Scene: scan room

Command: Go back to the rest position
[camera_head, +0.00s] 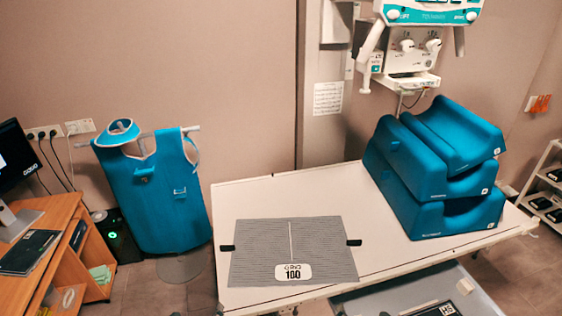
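Neither of my grippers shows in the head view, and no part of my arms can be made out. A white table (335,195) stands in front of me. A grey striped flat panel (265,252) marked 100 lies on its near left part, with a small black tab at each side. Several blue foam positioning cushions (430,182) are stacked on the right end of the table.
A blue apron (155,205) hangs on a stand left of the table. A wooden desk (40,245) with a monitor (12,165) is at far left. A white machine (410,50) is above the back. An open drawer (470,285) lies below the table's front edge.

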